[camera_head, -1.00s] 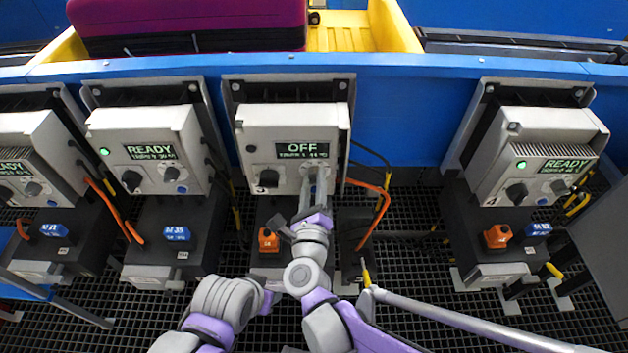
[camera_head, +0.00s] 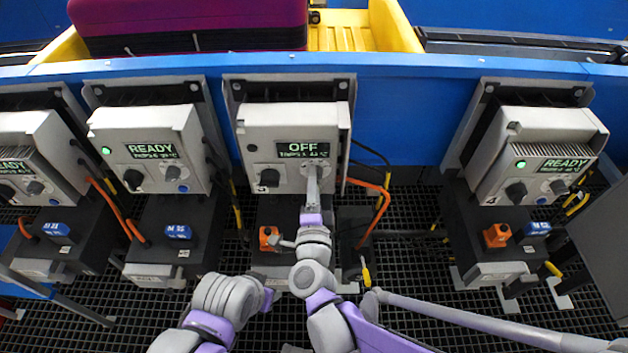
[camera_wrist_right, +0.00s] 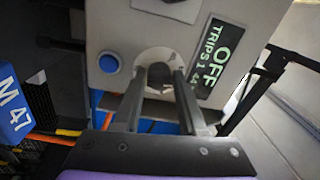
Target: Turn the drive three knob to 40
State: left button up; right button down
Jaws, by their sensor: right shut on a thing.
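The drive three box (camera_head: 255,138) is the light grey one in the middle, with a "3" label and a dark rotary switch (camera_head: 265,177). Its green display (camera_head: 302,149) reads OFF, with a smaller line below that I cannot read surely. My right gripper (camera_head: 312,172) is at the dial under the display and hides the knob. In the wrist view, its two fingers (camera_wrist_right: 157,78) are shut around the small knob, in front of a pale round dial (camera_wrist_right: 153,59). The dial's marks are not readable. Of my left arm only links show, low in the middle.
Similar drive boxes stand left (camera_head: 135,130) and right (camera_head: 545,128), showing READY. An orange block (camera_head: 268,239) sits below drive three. An orange cable (camera_head: 381,205) loops at its right. A blue button (camera_wrist_right: 108,63) is beside the dial.

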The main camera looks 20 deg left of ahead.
jog(key=n, duration=0.6)
jog(key=n+p, duration=0.1)
jog(key=n, duration=0.5)
jog(key=shift+d+f+g+y, duration=0.15)
jog(key=shift+g+y, duration=0.15)
jog(key=shift+y, duration=0.1)
jog(key=shift+n, duration=0.3)
jog(key=c, duration=0.5)
grip_release()
jog(key=v, duration=1)
jog(key=shift+s+d, duration=0.2)
jog(key=shift+s, duration=0.15)
